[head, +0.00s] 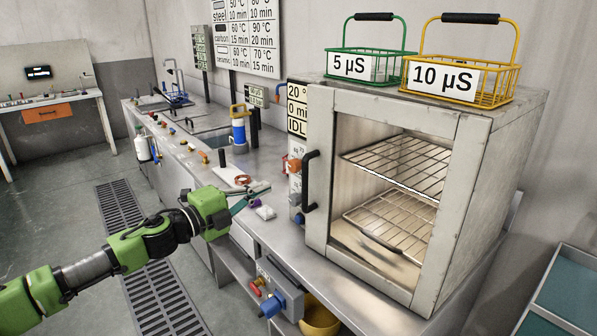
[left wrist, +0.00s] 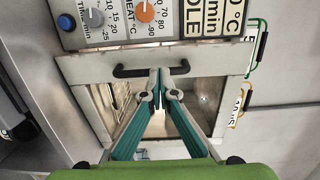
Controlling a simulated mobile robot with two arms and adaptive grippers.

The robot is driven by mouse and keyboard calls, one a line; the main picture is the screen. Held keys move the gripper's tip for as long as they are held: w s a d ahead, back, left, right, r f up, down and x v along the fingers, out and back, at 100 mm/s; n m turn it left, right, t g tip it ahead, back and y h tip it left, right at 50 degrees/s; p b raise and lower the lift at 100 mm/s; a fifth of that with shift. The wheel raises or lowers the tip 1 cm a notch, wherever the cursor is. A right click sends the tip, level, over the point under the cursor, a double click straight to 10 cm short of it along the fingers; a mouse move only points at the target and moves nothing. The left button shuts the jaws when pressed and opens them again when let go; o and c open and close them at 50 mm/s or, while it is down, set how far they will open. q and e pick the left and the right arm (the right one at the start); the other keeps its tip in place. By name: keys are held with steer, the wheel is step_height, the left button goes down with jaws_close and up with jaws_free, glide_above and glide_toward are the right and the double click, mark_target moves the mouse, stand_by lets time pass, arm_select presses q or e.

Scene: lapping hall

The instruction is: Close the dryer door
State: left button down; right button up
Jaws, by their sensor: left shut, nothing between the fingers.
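The dryer (head: 505,165) is a grey metal box on the steel bench. Its door (head: 320,165) has a pale frame around a window, with wire racks seen behind it. A black handle (head: 309,182) stands upright on the door's left side. The door lies flush with the front or nearly so; I cannot tell whether a gap is left. My left gripper (head: 264,190) is shut and empty, left of the handle and apart from it. In the left wrist view, its teal fingers (left wrist: 158,76) point towards the handle (left wrist: 133,71) and overlap it. My right gripper is not in view.
A control panel (head: 295,125) with knobs and a display adjoins the dryer's left side. A green basket (head: 376,68) and a yellow basket (head: 487,95) stand on top. Small items and a blue container (head: 239,130) are on the bench. A yellow bowl (head: 319,317) sits below it.

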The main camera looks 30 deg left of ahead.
arm_select(q)
steer(key=p+x, duration=0.5)
steer(key=x, duration=0.8)
steer(key=shift+w, duration=0.1)
